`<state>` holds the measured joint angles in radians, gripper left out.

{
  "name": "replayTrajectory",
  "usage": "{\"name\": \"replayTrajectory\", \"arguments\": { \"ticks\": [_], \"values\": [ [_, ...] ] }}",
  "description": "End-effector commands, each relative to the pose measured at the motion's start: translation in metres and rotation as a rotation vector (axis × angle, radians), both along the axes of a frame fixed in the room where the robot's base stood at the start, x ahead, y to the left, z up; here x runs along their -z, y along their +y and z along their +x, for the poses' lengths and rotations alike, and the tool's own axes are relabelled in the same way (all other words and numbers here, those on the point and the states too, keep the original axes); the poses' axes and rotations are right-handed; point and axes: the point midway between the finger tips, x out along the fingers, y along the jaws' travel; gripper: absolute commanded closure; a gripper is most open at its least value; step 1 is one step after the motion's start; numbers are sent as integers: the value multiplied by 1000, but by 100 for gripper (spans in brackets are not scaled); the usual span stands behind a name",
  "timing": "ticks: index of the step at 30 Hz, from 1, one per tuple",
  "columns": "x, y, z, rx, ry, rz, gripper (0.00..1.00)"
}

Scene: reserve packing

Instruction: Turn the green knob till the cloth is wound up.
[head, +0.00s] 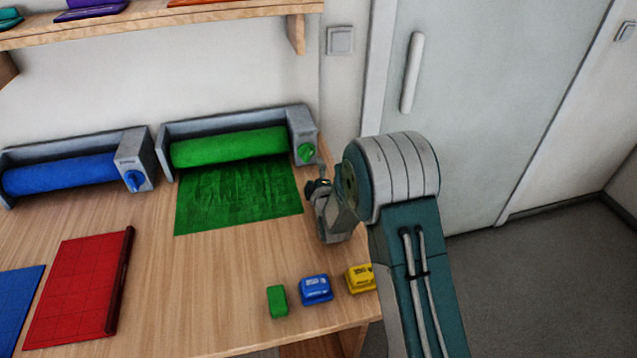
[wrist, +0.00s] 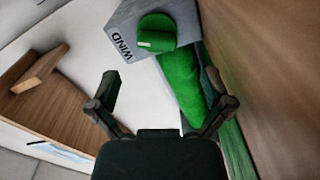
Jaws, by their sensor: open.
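The green knob (head: 307,152) is on the end face of a grey winder housing (head: 303,124) at the back of the table. In the wrist view the knob (wrist: 156,32) sits ahead of my gripper, beside the word WIND. A green roll (head: 228,148) lies in the winder, and the green cloth (head: 238,197) hangs from it, spread flat on the table. My gripper (wrist: 160,95) is open and empty, its fingers apart, short of the knob and not touching it. In the head view my arm partly hides the gripper (head: 320,183).
A second winder with a blue roll (head: 60,175) and blue knob (head: 134,181) stands to the left. A red folded board (head: 78,288) lies front left. Green (head: 277,301), blue (head: 316,289) and yellow (head: 360,279) blocks lie near the front edge. A shelf (head: 150,22) hangs above.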

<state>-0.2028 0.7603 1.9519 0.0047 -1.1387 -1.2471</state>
Motion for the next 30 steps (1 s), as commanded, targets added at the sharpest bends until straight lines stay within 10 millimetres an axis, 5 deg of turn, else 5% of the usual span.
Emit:
{"name": "replayTrajectory", "arguments": {
  "ticks": [9, 19, 22, 30],
  "values": [
    [1, -9, -43, 1, 2, -1, 0],
    [1, -10, -47, 1, 2, -1, 0],
    [-1, -10, -47, 3, 6, 4, 43],
    [-47, -28, -54, 39, 157, 132, 43]
  ]
}}
